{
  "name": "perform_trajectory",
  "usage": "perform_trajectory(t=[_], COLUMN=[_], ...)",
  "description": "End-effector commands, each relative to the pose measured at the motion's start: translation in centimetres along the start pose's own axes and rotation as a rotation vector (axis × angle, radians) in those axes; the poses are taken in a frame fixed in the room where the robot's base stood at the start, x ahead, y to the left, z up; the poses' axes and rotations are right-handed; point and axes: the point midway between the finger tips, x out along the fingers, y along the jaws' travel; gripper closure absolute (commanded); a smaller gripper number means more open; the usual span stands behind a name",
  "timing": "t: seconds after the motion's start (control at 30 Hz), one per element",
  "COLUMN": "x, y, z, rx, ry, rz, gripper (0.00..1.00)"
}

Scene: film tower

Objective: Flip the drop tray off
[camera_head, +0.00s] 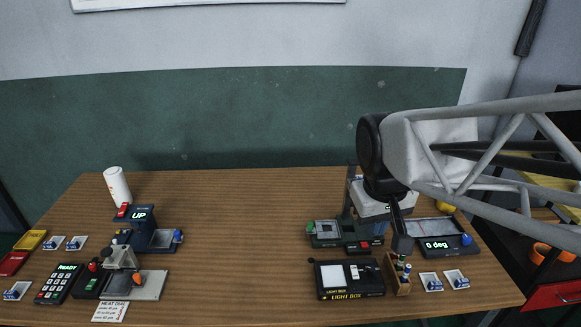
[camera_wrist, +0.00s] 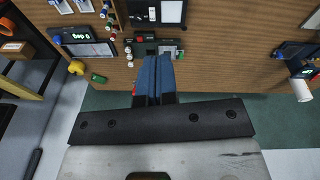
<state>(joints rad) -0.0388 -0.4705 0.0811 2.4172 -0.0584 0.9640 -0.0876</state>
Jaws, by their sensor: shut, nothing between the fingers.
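My gripper (camera_head: 379,230) has blue fingers and hangs over the back of a dark device (camera_head: 330,243) at the right-centre of the table. In the wrist view its fingers (camera_wrist: 153,70) lie together, with nothing between them, and cover part of that device (camera_wrist: 165,46). The device has a green knob (camera_head: 311,227) and a red button (camera_head: 365,246). A small red part (camera_wrist: 135,90) shows beside the fingers, half hidden. No label reading drop tray is legible, and I cannot tell which part it is. A blue stand (camera_head: 160,241) at left has an "UP" display and a red switch (camera_head: 123,211).
A light box (camera_head: 335,277) and a wooden rack (camera_head: 398,287) stand in front of the device. A "0 deg" unit (camera_head: 447,243) stands to the right. A white roll (camera_head: 117,186), keypad (camera_head: 58,284) and coloured trays (camera_head: 30,240) are at left. The middle of the table is clear.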

Motion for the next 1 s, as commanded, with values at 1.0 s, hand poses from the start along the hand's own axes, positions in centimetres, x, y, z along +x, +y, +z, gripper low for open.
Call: perform_trajectory(t=[1.0], x=[4.7], y=[-1.8], z=[-15.4], rx=[-0.35], ry=[-0.161], rz=[0.033], gripper=[1.0])
